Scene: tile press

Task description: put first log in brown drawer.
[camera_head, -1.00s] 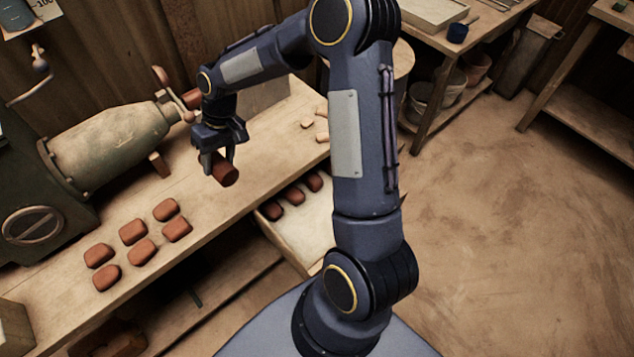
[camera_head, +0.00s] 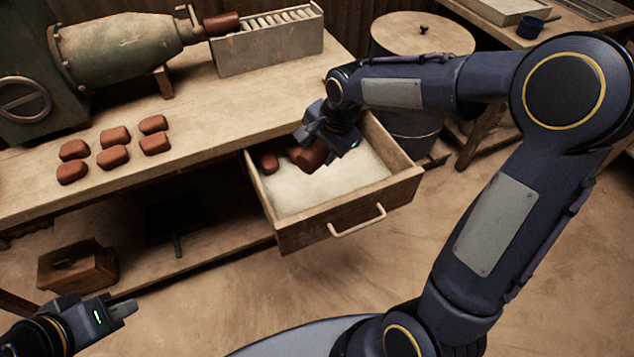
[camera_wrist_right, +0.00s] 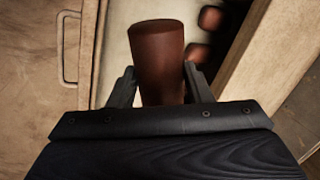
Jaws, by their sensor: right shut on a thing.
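A red-brown clay log (camera_head: 312,155) is in my right gripper (camera_head: 322,143). The right wrist view shows the log (camera_wrist_right: 156,48) between both fingers (camera_wrist_right: 159,82). The gripper is over the pulled-out wooden drawer (camera_head: 325,232), which has a pale bottom. I cannot tell whether the log touches that bottom. At least one red-brown piece (camera_head: 268,162) lies at the drawer's back left; the right wrist view shows two such pieces (camera_wrist_right: 210,17) beside the log. My left gripper (camera_head: 122,309) is at the lower left, away from the drawer; its finger opening is unclear.
Several red-brown blocks (camera_head: 113,156) lie on the workbench (camera_head: 210,110). A green machine (camera_head: 120,50) with clay at its nozzle (camera_head: 221,23) and a slotted box (camera_head: 270,48) stand behind. A lidded barrel (camera_head: 420,35) is right of the bench. A wooden box (camera_head: 77,268) is below.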

